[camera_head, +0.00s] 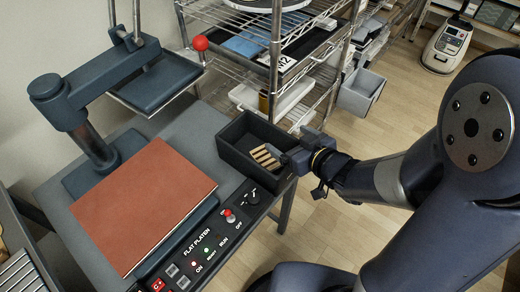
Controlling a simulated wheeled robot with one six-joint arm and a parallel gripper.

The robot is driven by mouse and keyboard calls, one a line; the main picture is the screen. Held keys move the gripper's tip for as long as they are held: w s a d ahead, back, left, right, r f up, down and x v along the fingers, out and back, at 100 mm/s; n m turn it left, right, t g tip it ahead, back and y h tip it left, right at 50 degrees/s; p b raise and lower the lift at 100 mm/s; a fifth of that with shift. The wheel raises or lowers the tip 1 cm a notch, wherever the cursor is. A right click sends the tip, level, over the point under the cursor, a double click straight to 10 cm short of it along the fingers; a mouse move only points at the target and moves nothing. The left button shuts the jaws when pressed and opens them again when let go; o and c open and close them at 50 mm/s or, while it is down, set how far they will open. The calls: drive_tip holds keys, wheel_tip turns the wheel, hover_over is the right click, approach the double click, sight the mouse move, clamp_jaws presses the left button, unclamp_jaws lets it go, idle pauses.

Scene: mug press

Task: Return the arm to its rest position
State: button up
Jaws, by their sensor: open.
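My gripper (287,160) is at the end of my dark arm, which reaches in from the right. It is at the right rim of a black open bin (243,132). The jaws are open, and I see nothing held between them. Whether the gripper touches the bin's rim cannot be told. Tan slatted pieces (265,157) show inside the bin, close by the gripper tips.
A flat platen press with a reddish-brown pad (146,204) and a raised dark upper plate (156,82) stands at left. Its control panel (206,247) runs along the front. A wire shelf rack (276,60) stands behind.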

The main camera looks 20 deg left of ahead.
drive_tip(key=shift+s+d+r, duration=0.15)
drive_tip(key=shift+s+d, duration=0.2)
drive_tip(key=shift+d, duration=0.05)
drive_tip(key=x, duration=1.1)
drive_tip(key=shift+r+p, duration=1.65)
drive_tip(key=shift+r, duration=0.9)
drive_tip(key=shift+s+f, duration=0.1)
